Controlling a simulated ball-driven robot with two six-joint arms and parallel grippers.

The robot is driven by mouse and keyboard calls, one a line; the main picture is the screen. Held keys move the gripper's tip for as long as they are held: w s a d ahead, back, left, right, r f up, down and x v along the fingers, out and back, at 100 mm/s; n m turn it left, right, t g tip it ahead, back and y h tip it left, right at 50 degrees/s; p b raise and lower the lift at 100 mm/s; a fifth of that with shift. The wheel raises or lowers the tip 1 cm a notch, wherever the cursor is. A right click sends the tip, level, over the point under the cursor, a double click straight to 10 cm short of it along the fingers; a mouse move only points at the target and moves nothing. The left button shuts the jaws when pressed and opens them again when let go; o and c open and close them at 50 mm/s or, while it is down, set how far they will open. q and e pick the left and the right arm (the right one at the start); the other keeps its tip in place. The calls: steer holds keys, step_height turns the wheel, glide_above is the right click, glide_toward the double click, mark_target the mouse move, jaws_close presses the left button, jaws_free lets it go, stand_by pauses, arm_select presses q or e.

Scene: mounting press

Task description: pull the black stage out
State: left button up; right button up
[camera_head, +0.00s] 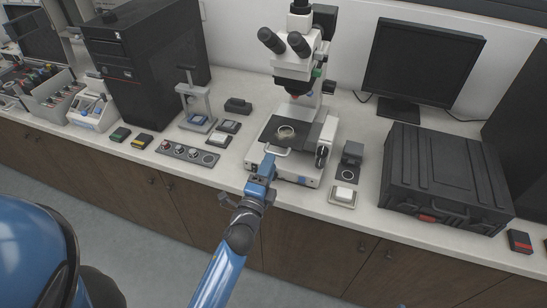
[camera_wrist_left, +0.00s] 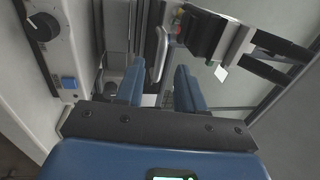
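The black stage (camera_head: 299,130) is a dark flat plate under the microscope (camera_head: 300,62), with a small round dish (camera_head: 285,132) on it. A pale bar handle (camera_head: 271,151) sits at its front edge. My left gripper (camera_head: 268,160) is at the front of the microscope base, close to the handle. In the left wrist view the blue fingers (camera_wrist_left: 160,88) stand apart, with the metal handle bar (camera_wrist_left: 161,55) showing in line with the gap between them. I cannot tell whether the bar is fully between the fingertips. My right gripper is not in view.
A small press (camera_head: 195,108), a row of round samples in a tray (camera_head: 188,153) and small boxes stand left of the microscope. A white-topped block (camera_head: 343,195) and a black case (camera_head: 440,178) stand to the right. The floor in front of the wooden cabinets is clear.

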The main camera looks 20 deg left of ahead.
arm_select(q)
steer(key=s, duration=0.2)
steer(key=s+b, duration=0.1)
steer(key=s, duration=0.1)
steer(key=shift+f, duration=0.35)
steer(key=s+a+f+n+g, duration=0.1)
steer(key=s+f+n, duration=0.2)
steer(key=s+n, duration=0.6)
steer(key=s+a+f+n+g, duration=0.1)
steer(key=s+a+f+n, duration=0.1)
steer(key=s+n, duration=0.7)
steer(key=s, duration=0.4)
steer(key=shift+s+a+f+y, duration=0.25)
steer(key=shift+s+f+y, duration=0.05)
steer(key=shift+s+f, duration=0.1)
